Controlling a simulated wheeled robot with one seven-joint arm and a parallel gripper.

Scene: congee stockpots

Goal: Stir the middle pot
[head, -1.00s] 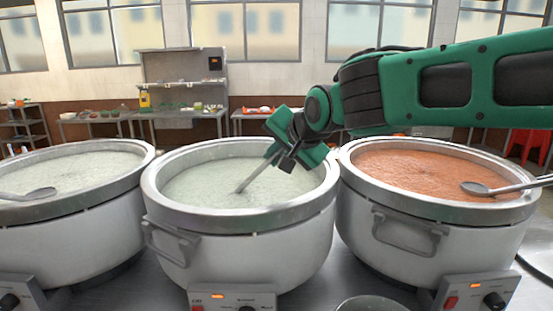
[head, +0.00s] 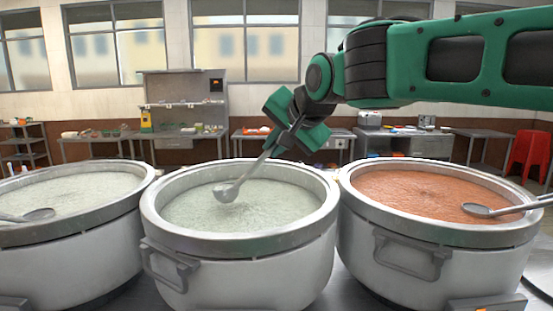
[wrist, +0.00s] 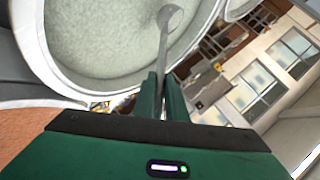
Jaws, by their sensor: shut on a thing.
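The middle pot (head: 240,243) is a big pale stockpot full of whitish-green congee (head: 270,203). My gripper (head: 285,130) is above the far right part of its rim, shut on the handle of a steel ladle (head: 228,192). The ladle slants down to the left, its bowl showing just above or at the congee's surface; I cannot tell whether it touches. In the wrist view the ladle (wrist: 168,40) runs up from between the fingers (wrist: 163,98) over the pot (wrist: 95,40).
A left pot (head: 75,235) of pale congee and a right pot (head: 430,240) of orange congee stand close on both sides, each with its own ladle lying in it. Steel tables (head: 190,133) and a red chair (head: 530,155) are in the background.

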